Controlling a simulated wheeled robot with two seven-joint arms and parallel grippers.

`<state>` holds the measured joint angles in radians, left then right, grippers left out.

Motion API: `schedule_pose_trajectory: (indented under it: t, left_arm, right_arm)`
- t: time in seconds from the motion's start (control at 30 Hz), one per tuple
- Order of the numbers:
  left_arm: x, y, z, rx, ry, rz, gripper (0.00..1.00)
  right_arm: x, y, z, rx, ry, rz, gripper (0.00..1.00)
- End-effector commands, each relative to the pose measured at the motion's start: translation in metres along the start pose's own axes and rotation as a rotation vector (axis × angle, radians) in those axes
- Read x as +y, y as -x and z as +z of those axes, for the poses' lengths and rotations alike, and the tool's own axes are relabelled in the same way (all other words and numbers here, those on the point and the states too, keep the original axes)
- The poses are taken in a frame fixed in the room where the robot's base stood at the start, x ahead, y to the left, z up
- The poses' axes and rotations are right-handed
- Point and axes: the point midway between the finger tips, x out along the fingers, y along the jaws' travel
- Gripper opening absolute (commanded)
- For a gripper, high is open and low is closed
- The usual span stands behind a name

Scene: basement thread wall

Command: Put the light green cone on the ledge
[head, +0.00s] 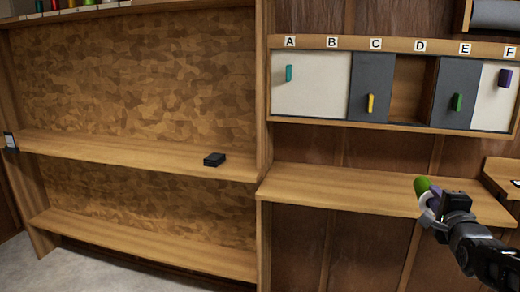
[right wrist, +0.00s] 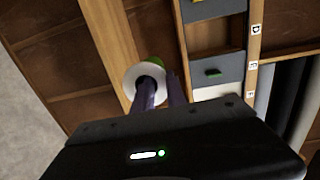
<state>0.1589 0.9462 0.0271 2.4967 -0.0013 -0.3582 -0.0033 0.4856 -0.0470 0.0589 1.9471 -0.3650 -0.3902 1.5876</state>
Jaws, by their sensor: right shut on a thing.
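The light green cone (head: 422,185) is held in my right gripper (head: 430,200), at the right in the head view. In the right wrist view the cone (right wrist: 156,63) shows as a sliver of green behind its pale round base (right wrist: 133,76), with the shut fingers (right wrist: 160,92) at it. In the head view the cone overlaps the right part of the wooden ledge (head: 330,187) below the lettered cabinet; its exact height over the ledge cannot be told. The ledge also shows as a plank in the wrist view (right wrist: 108,35). My left gripper is not in view.
The cabinet (head: 330,84) above the ledge has several lettered bays with coloured handles; the bay under D (head: 408,92) is open. A shelf (head: 120,151) at left holds a small black box (head: 214,159). The ledge's left and middle are clear.

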Motion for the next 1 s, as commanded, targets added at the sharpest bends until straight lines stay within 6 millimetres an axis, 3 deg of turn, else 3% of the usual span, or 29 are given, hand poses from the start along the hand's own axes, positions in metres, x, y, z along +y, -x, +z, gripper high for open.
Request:
schedule_pose_trajectory:
  t: [0.03,0.1,0.37,0.63,0.8,1.0]
  left_arm:
    - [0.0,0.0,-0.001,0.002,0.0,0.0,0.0]
    - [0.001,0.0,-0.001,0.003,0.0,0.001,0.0]
    - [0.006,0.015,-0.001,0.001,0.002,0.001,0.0]
    - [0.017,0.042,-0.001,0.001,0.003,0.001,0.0]
    - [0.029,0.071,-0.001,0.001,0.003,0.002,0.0]
    - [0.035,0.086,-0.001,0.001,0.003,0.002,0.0]
  right_arm:
    - [-0.01,0.002,0.003,0.001,-0.001,-0.005,0.0]
    - [-0.009,0.004,0.009,0.0,-0.002,0.001,0.0]
    - [0.017,0.003,0.058,-0.036,-0.001,0.006,0.0]
    - [0.067,0.016,0.134,-0.093,0.003,0.013,0.0]
    - [0.118,0.045,0.205,-0.171,0.007,0.02,0.0]
    - [0.152,0.069,0.255,-0.255,0.014,0.01,0.0]
